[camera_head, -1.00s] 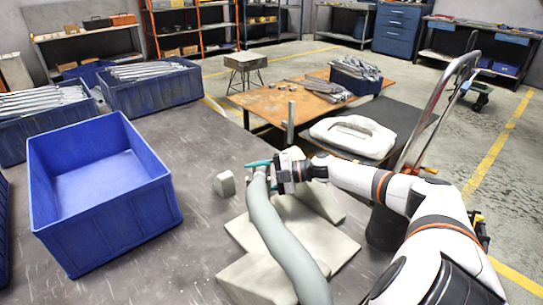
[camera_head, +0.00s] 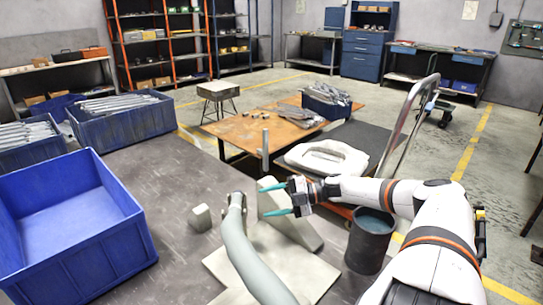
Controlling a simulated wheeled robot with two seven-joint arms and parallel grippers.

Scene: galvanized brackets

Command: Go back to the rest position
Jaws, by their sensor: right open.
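My right gripper (camera_head: 276,199) is in the middle of the view, its two teal fingers spread apart with nothing between them. My white right arm (camera_head: 385,193) reaches in from the lower right. The fingers are just right of the top end of a curved grey-green tube (camera_head: 240,248), apart from it in the picture. A pale upright slab (camera_head: 293,222) stands behind and below the gripper. My left gripper is not in view.
An empty blue bin (camera_head: 100,262) stands at left, with bins of metal pieces (camera_head: 122,118) behind it. A small grey block (camera_head: 200,218) is on the dark worktop. A dark bucket (camera_head: 369,241) and a trolley with a curved metal handle (camera_head: 408,122) are at right.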

